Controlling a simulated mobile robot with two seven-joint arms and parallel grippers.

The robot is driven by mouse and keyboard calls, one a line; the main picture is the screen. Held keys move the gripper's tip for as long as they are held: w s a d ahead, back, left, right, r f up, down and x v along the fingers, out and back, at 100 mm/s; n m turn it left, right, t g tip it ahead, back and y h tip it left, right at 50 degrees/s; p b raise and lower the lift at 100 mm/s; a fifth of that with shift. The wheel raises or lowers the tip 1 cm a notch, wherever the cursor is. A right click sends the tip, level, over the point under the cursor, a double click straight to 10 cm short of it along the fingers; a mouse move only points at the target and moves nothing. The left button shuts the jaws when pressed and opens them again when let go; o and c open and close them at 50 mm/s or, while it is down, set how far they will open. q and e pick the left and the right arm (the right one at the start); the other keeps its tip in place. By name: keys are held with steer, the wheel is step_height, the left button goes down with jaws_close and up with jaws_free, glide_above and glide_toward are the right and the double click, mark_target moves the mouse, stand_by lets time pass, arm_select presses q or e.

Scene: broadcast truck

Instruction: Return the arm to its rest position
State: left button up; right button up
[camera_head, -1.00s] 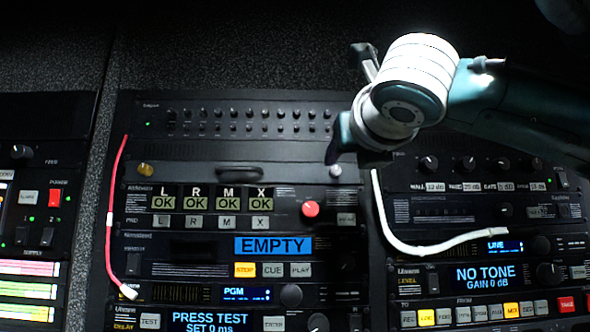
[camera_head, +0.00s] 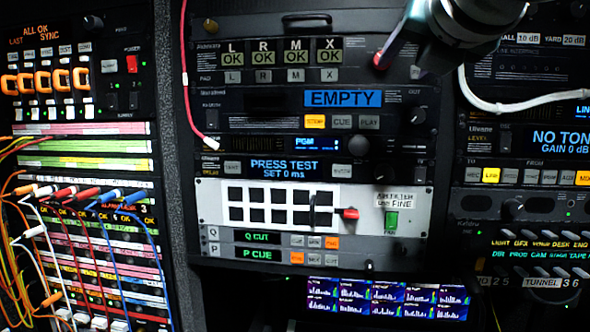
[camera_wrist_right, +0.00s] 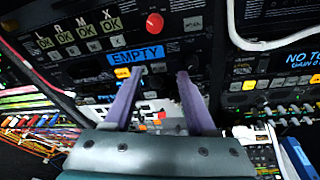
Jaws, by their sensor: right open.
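My right arm (camera_head: 470,25) enters the head view at the top right, in front of the rack. The red knob also shows in the right wrist view (camera_wrist_right: 154,22), above and clear of the fingertips. My left gripper is not in view.
A white cable (camera_head: 520,105) hangs at the right and a red cable (camera_head: 187,85) at the left of the middle rack. A patch bay with several coloured cords (camera_head: 80,195) stands at the left. A grey panel (camera_head: 212,205) and lit screens (camera_head: 385,298) lie lower down.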

steer(key=s+a+f+m+g+y, duration=0.1)
steer(key=s+f+m+g, duration=0.1)
steer(key=s+f+m, duration=0.45)
steer(key=s+a+f+m+g, duration=0.1)
steer(key=s+f+m+g, duration=0.15)
steer(key=f, duration=0.65)
steer(key=s+a+f+m+g+y, duration=0.1)
steer(key=s+a+f+m+g, duration=0.1)
steer(key=s+f+m, duration=0.4)
steer(key=s+d+f+m+g, duration=0.3)
steer(key=s+f+m, duration=0.3)
steer(key=s, duration=0.4)
steer(key=s+d+f+m+g+h, duration=0.1)
steer(key=s+d+f+m+g, duration=0.2)
steer(key=s+f+m, duration=0.4)
steer(key=s+d+m, duration=0.1)
steer(key=s, duration=0.2)
steer(key=shift+s+d+f+m, duration=0.15)
steer(key=shift+s+f+m, duration=0.15)
steer(key=shift+m, duration=0.1)
